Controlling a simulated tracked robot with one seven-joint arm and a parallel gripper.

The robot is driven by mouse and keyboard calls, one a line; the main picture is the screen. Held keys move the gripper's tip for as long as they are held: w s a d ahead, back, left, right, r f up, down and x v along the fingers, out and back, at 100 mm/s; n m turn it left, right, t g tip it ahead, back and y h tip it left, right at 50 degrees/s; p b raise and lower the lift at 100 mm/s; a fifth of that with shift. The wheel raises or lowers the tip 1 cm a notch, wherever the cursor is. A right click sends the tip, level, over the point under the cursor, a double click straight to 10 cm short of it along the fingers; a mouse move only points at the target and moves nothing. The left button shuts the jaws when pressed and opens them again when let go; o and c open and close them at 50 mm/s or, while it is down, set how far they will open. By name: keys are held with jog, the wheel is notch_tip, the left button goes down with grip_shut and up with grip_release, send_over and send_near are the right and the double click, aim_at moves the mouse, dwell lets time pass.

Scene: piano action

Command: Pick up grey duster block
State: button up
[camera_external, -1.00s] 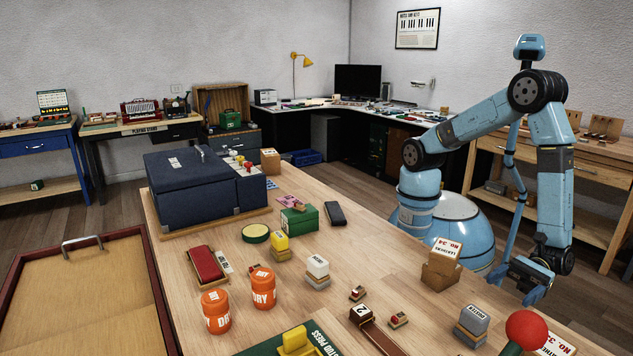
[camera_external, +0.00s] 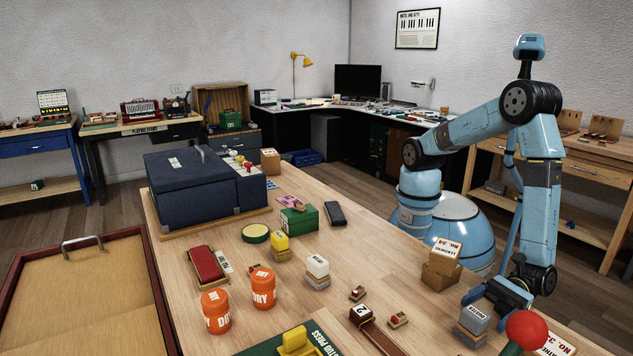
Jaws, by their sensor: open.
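The grey duster block (camera_external: 475,318) stands upright on a wooden base near the front right of the table, with dark lettering on its face. My gripper (camera_external: 490,298) is open and empty, just behind and slightly above the block in this view. One finger shows to the left near the block's top, and the other side is close to its right. I cannot tell whether a finger touches the block.
A cardboard box (camera_external: 441,262) with a lettered top is behind left.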

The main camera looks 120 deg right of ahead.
aim_at(475, 319)
jog(key=w, duration=0.5)
jog(key=shift+d, duration=0.1)
jog(key=shift+c, duration=0.2)
jog(key=c, duration=1.1)
